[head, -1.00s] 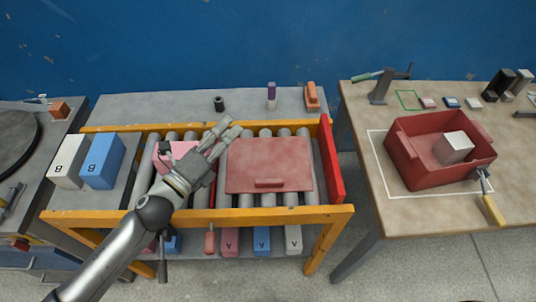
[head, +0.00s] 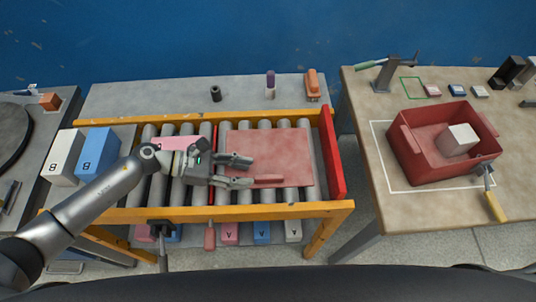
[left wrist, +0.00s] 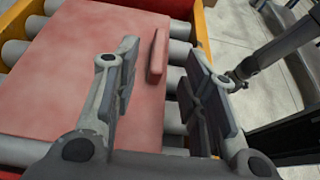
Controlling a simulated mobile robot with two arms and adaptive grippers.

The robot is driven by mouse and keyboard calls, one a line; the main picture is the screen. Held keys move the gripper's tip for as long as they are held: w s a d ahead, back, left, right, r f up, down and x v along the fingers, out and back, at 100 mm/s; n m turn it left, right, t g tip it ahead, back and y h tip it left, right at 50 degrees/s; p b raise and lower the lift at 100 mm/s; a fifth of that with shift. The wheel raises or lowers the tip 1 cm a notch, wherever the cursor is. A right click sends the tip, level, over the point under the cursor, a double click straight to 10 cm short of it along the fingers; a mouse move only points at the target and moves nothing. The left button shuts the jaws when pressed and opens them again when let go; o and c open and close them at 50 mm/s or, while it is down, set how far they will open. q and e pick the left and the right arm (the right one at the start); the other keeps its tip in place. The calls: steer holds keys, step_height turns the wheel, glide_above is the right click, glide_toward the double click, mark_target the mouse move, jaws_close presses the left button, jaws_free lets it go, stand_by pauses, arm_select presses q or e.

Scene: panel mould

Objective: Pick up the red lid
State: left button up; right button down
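The red lid (head: 284,152) is a flat square plate lying on the rollers against the right part of the orange frame. Its raised bar handle (head: 265,181) is near its front edge. My left gripper (head: 246,172) is open and low over the lid's left front part, with its fingers pointing right toward the handle. In the left wrist view the lid (left wrist: 85,60) fills the left side, and the handle (left wrist: 158,55) shows beyond and between the two spread fingers (left wrist: 165,75). Nothing is between the fingertips. My right gripper is not seen.
The roller table has an orange frame (head: 250,213) and a red end stop (head: 331,155). A pink plate (head: 181,143) lies left of the lid. White (head: 62,160) and blue (head: 97,155) boxes stand further left. A red bin (head: 415,165) holding a pale cube stands on the right table.

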mark_target(269, 176)
arm_select(q)
steer(key=p+x, duration=0.1)
steer(key=x, duration=0.4)
steer(key=shift+d+r+p, duration=0.1)
steer(key=shift+p, duration=0.2)
steer(key=shift+d+f, duration=0.2)
steer(key=shift+d, duration=0.05)
steer(key=shift+c, duration=0.5)
jaws_close()
